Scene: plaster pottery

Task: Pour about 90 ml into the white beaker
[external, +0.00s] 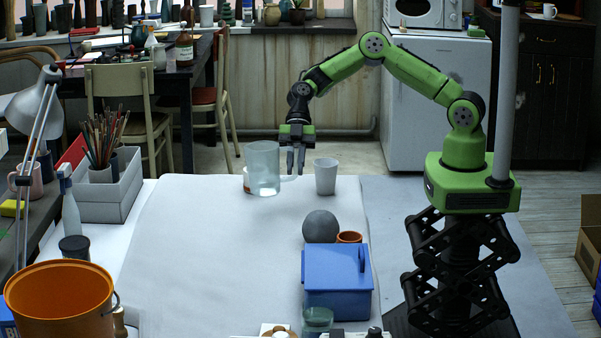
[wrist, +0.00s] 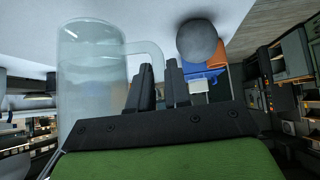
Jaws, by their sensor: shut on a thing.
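A clear glass jug (external: 263,168) with some clear liquid at its bottom is held upright, seemingly just above the table, in the external view. It also shows large at the left of the wrist view (wrist: 92,85), with its handle toward the fingers. My gripper (external: 296,162) is shut on the jug's handle; its dark fingers (wrist: 160,85) show in the wrist view. The white beaker (external: 326,177) stands upright on the table just right of the gripper. It looks empty, but its inside is mostly hidden.
A white and orange object (external: 247,180) is partly hidden behind the jug. A grey ball (external: 320,227), a small terracotta pot (external: 349,238) and a blue lidded box (external: 337,282) stand nearer the camera. An orange bucket (external: 60,300) is at front left. The cloth's left middle is clear.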

